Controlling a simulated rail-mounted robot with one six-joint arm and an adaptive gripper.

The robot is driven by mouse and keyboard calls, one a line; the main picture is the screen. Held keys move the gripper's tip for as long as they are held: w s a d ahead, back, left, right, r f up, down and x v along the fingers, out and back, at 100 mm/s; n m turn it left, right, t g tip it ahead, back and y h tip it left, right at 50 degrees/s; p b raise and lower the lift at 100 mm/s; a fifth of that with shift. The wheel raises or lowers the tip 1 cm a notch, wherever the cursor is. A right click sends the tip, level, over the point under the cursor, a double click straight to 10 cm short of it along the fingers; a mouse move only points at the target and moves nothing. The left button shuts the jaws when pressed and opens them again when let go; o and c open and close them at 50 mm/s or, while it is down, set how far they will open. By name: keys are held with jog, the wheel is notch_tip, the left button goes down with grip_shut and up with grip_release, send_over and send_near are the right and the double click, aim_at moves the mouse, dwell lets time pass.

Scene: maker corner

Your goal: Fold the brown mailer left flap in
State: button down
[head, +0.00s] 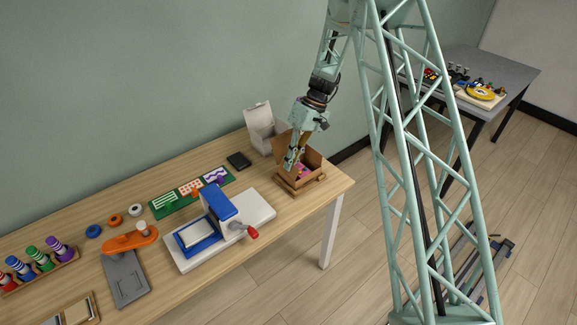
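The brown mailer (316,172) is a small open cardboard box near the right end of the wooden table. Something pink (302,173) shows inside it. A brown panel stands raised along its back side, and a lower brown edge shows at its front. My gripper (289,167) points down at the box's left side and overlaps it in the head view. It hides part of that side, so the left flap's exact angle and any contact with it are unclear. The fingers are too small to tell whether they are open or shut.
A white open box (262,131) stands close behind the mailer. A black flat item (239,160) lies to the left. A white and blue press (220,225) with a red-tipped handle stands in front. The table's right edge (345,184) is close to the mailer.

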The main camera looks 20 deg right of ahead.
jog(key=shift+w+d+f+g+y+b, duration=0.1)
jog(key=shift+d+f+g+y+b, duration=0.2)
jog(key=shift+y, duration=0.45)
jog(key=shift+w+d+f+g+y+b, duration=0.15)
jog(key=shift+g+y+b, duration=0.2)
jog(key=shift+y, duration=0.35)
jog(key=shift+w+d+f+g+y+b, duration=0.15)
jog(key=shift+d+g+y+b, duration=0.15)
jog(key=shift+y, duration=0.45)
jog(key=c, duration=3.4)
grip_release()
jog(key=shift+s, duration=0.1)
jog(key=o, duration=0.4)
jog(key=shift+d+r, duration=0.1)
jog(key=v, duration=1.1)
jog(key=shift+w+d, duration=0.25)
jog(key=shift+r, duration=0.1)
jog(key=shift+c, duration=0.7)
